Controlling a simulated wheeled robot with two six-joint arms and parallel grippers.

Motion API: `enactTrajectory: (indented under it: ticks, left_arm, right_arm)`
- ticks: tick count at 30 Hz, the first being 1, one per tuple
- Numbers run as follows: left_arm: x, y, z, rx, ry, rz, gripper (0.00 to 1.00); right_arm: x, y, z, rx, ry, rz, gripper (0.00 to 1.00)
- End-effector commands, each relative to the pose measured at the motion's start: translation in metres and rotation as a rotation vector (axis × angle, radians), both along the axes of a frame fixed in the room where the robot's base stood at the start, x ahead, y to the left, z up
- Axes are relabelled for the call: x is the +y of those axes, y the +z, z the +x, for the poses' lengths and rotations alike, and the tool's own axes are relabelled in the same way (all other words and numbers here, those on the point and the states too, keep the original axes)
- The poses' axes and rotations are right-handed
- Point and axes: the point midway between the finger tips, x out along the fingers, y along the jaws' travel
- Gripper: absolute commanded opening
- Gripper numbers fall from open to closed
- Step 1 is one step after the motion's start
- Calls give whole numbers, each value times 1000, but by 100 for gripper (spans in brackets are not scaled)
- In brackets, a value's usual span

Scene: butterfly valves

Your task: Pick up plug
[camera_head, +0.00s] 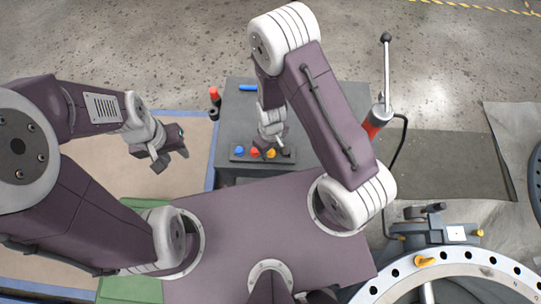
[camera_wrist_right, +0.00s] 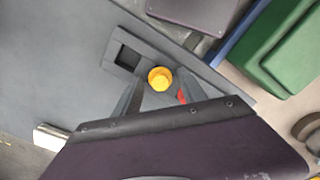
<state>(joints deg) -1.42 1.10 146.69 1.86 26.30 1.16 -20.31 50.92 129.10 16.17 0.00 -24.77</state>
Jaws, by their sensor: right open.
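A yellow plug (camera_head: 270,153) stands in a dark holder (camera_head: 287,154) on the grey table, beside a red plug (camera_head: 255,152) and a blue plug (camera_head: 240,150). My right gripper (camera_head: 271,143) is over the holder at the yellow plug. In the right wrist view my right gripper (camera_wrist_right: 159,80) is open, with the yellow plug (camera_wrist_right: 160,78) between its fingertips. I cannot tell whether they touch it. The red plug (camera_wrist_right: 182,96) is mostly hidden behind a finger there. An empty square socket (camera_wrist_right: 127,57) shows beside the yellow plug. My left gripper (camera_head: 172,155) is open and empty, left of the table.
The grey table (camera_head: 320,100) carries a blue item (camera_head: 248,87) at its back and a red-topped item (camera_head: 214,95) near its left edge. A red-based lever (camera_head: 386,75) with a black cable stands on the right. A large bolted flange (camera_head: 470,282) is at the lower right.

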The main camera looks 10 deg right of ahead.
Motion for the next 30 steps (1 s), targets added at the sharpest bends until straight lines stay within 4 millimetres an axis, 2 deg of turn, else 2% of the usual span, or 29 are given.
enactTrajectory:
  ticks: [5,10,11,19,23,26,29,30]
  left_arm:
    - [0,2,0,-1,0,0,36]
    - [0,2,0,-1,0,0,36]
    - [0,2,0,-1,0,0,36]
    - [0,3,0,-1,0,0,36]
    - [0,13,0,-1,0,0,36]
    - [0,32,0,-1,0,0,36]
    - [0,64,0,-1,0,0,36]
    - [0,79,0,-1,0,0,36]
  right_arm:
    - [0,2,0,0,0,0,49]
    - [0,2,0,0,0,0,2]
    - [0,2,0,0,0,0,0]
    - [0,3,0,-1,0,0,0]
    - [0,13,0,-1,0,0,0]
    - [0,32,0,-1,0,0,0]
    - [0,62,1,0,0,0,0]
    - [0,65,8,2,-2,-1,0]
